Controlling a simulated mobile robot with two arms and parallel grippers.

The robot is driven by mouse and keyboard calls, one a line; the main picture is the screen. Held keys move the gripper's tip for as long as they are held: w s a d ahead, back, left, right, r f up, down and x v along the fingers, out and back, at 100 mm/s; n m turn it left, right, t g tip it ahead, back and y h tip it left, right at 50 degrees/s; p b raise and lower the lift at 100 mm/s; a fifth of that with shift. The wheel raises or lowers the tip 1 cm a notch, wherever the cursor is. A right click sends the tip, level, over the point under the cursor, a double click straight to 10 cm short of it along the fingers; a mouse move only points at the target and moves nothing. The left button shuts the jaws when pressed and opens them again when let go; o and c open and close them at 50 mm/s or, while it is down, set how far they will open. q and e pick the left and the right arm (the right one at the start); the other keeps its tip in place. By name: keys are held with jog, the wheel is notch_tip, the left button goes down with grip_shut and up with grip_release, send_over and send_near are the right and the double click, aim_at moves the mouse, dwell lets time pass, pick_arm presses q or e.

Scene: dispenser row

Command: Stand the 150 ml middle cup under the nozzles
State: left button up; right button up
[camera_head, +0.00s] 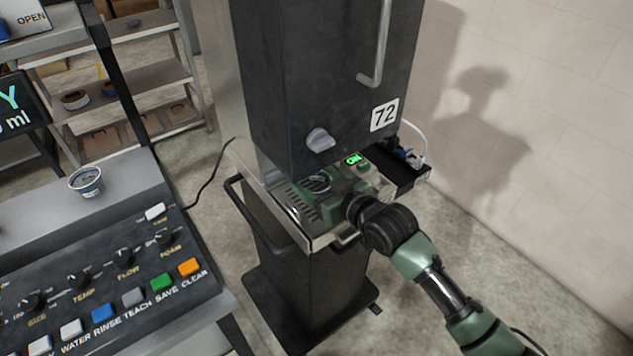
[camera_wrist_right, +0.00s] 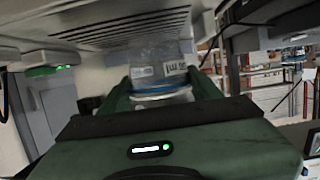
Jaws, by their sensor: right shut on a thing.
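My right gripper (camera_head: 330,187) is low at the front of the dark dispenser marked 72 (camera_head: 335,70), over its slotted metal tray (camera_head: 300,212). In the right wrist view, its two green fingers (camera_wrist_right: 165,90) are shut on a clear cup (camera_wrist_right: 158,65) with a blue band and small printed labels. The cup's size marking is too blurred to read. A slotted light surface (camera_wrist_right: 125,28) shows close to the cup there. In the head view the gripper and dispenser mostly hide the cup. The nozzles cannot be made out. My left gripper is out of view.
Another small cup (camera_head: 87,181) stands on the grey ledge of the control panel (camera_head: 90,285), which has knobs and coloured buttons. A shelf rack (camera_head: 130,85) stands at the back left. A pale wall (camera_head: 530,110) is on the right. A rail (camera_head: 245,205) edges the dispenser's stand.

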jog(key=shift+f, duration=0.55)
jog(key=o, duration=1.4)
